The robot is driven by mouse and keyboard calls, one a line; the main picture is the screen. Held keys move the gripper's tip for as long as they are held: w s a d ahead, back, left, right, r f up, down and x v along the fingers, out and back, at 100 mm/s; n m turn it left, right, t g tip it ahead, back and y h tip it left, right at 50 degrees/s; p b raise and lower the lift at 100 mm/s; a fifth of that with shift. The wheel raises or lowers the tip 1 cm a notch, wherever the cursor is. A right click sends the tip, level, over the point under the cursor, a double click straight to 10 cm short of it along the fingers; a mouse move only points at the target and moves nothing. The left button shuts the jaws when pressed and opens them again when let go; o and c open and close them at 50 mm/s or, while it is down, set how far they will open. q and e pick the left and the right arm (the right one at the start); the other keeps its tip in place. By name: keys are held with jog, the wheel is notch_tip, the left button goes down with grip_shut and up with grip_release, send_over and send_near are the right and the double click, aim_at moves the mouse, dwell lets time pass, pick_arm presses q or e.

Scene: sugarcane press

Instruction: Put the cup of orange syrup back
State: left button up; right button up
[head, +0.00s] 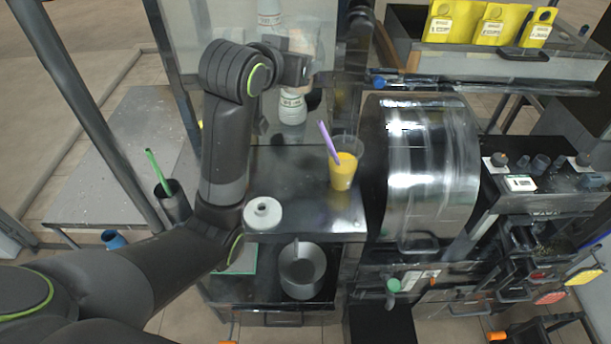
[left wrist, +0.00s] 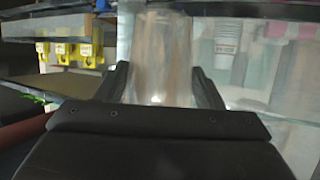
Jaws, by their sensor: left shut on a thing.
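My left gripper (head: 303,70) is up behind the black counter, in front of a clear panel. In the left wrist view its fingers (left wrist: 160,84) are shut on a clear cup (left wrist: 160,45). The held cup looks see-through, and I cannot tell what is in it. In the head view it shows faintly beside the gripper (head: 318,42). A clear cup of orange liquid (head: 342,176) with a purple straw (head: 327,141) stands upright on the counter, apart from the gripper. My right gripper is not in view.
A white round jar (head: 263,213) stands at the counter's front left. A shiny metal drum (head: 425,160) is to the right. A metal pot (head: 301,270) sits on the lower shelf. White cups (head: 292,108) stand behind the panel. Yellow tags (head: 490,25) hang at the back right.

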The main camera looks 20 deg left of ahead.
pick_arm(q)
jog(key=f+p, duration=0.1)
jog(key=f, duration=1.7)
jog(key=f+p, duration=0.1)
jog(key=f, duration=0.8)
jog(key=shift+s+a+p, duration=0.1)
jog(key=shift+s+p, duration=0.2)
jog(key=shift+f, duration=0.25)
jog(key=shift+f, duration=0.1)
jog(key=o, duration=1)
